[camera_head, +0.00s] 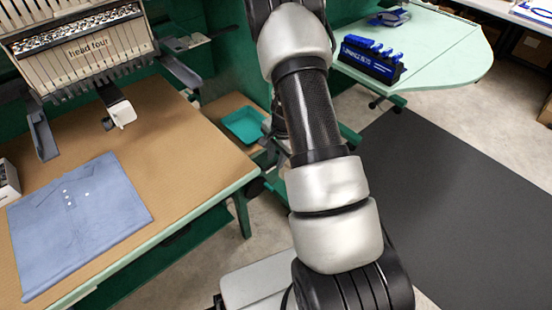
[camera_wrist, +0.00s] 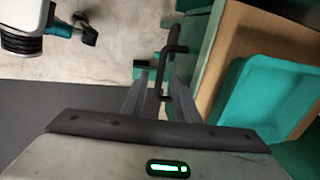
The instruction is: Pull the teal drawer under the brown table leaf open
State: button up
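The brown table leaf (camera_wrist: 228,48) shows at the right of the wrist view and, small, beside my arm in the head view (camera_head: 226,105). A teal open tray (camera_wrist: 262,95) sits on it; it also shows in the head view (camera_head: 243,125). A teal-green panel (camera_wrist: 203,50), seemingly the drawer's front, runs along the leaf's left edge. A dark bracket-shaped handle (camera_wrist: 172,48) stands out from it. My gripper (camera_wrist: 160,82) is open, with the handle's bar between its fingers and a visible gap. In the head view my arm hides the gripper and handle.
A larger brown table with a blue cloth (camera_head: 78,222) and an embroidery machine (camera_head: 82,45) stands left. A pale green table (camera_head: 440,50) with a blue rack (camera_head: 370,60) stands at the back right. A dark mat (camera_head: 450,190) covers clear floor at right.

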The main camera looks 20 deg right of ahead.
grip_shut()
jog(key=s+d+b, duration=0.3)
jog(key=s+b, duration=0.3)
jog(key=s, duration=0.5)
jog(key=shift+s+d, duration=0.2)
jog(key=shift+d, duration=0.15)
grip_release()
